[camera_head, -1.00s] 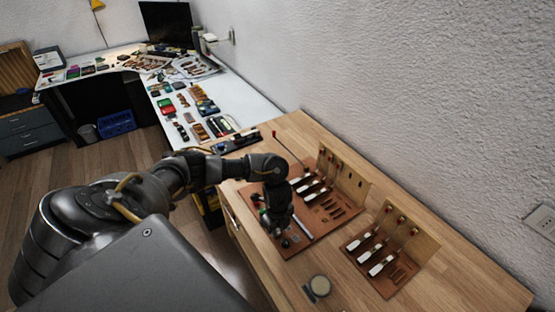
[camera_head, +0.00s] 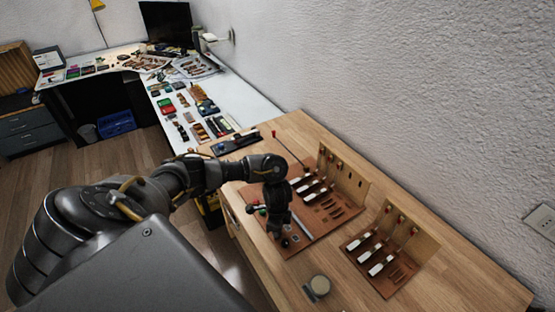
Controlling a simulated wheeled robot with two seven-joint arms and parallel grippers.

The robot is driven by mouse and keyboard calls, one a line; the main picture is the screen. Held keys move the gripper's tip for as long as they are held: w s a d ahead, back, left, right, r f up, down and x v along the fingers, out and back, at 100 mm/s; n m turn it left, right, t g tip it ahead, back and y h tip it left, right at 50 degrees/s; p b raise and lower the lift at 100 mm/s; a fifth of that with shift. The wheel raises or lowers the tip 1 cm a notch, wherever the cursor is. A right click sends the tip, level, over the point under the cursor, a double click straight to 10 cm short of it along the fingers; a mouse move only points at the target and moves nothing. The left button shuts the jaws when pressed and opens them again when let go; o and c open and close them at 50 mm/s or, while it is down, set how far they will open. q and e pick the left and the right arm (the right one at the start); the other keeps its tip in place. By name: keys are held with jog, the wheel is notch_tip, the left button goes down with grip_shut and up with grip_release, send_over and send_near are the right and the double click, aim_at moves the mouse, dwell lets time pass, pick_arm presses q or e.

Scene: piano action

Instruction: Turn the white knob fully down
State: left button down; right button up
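A brown board (camera_head: 322,227) lies on the wooden bench, with white-ended levers (camera_head: 312,190) and small knob-like parts at its left and front. I cannot tell for certain which part is the white knob; my arm may be covering it. My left gripper (camera_head: 279,229) points down over the left part of this board, close to small parts (camera_head: 295,238) at its front. Its fingers are dark and small, so I cannot see whether they are open or touching anything. My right gripper is not in view.
A second brown board (camera_head: 376,281) with similar white levers lies to the right. A round beige-topped object (camera_head: 319,286) sits near the bench's front edge. A thin red-tipped rod (camera_head: 289,149) stands behind my wrist. The wooden bench (camera_head: 450,280) is clear at right.

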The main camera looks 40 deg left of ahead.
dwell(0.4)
pick_arm(q)
jog(key=c, duration=1.2)
grip_release()
jog(key=shift+w+r, duration=0.1)
jog(key=shift+r, duration=0.25)
notch_tip(320, 180, up, 10)
